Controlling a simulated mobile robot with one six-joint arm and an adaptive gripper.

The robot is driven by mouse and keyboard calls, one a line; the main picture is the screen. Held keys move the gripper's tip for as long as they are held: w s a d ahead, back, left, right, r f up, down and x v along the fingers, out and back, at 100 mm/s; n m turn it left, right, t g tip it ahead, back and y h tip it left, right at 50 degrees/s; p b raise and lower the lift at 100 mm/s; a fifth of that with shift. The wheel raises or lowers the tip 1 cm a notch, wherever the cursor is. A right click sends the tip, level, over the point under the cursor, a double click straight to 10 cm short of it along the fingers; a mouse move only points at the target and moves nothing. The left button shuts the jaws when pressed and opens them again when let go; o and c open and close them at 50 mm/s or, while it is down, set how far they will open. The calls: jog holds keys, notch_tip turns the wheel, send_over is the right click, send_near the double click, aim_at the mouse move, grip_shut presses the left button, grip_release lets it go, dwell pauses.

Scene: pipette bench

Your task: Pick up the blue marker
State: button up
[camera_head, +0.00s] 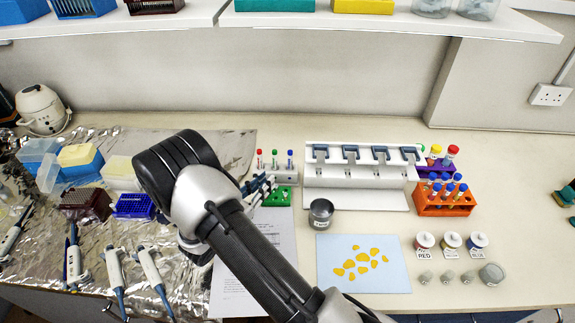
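A short row of slim upright items with red, green and blue tops stands in a small pale holder (283,177) at the middle of the bench. The blue-topped one (290,157), at the right end of the row, looks like the blue marker. My gripper (264,188) shows in part past my arm, low and just left of the holder's front. My wrist hides the rest of it. I cannot tell whether its fingers are open or whether they touch anything.
A green rack (279,197) sits just in front of the holder. A white pipette stand (356,200) is close on the right, with a dark round pot (321,213) before it. Paper (277,265) lies under my arm. Foil with pipettes and boxes covers the left; an orange tube rack (447,208) stands right.

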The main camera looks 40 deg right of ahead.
aim_at(289, 159)
jog(key=b+x, duration=0.1)
jog(key=x, duration=0.6)
jog(key=shift+w+d, duration=0.1)
jog(key=shift+d, duration=0.3)
jog(key=b+x, duration=0.1)
jog(key=x, duration=0.4)
jog(key=shift+d+r, duration=0.2)
jog(key=shift+d, duration=0.1)
jog(key=shift+c, duration=0.5)
grip_shut()
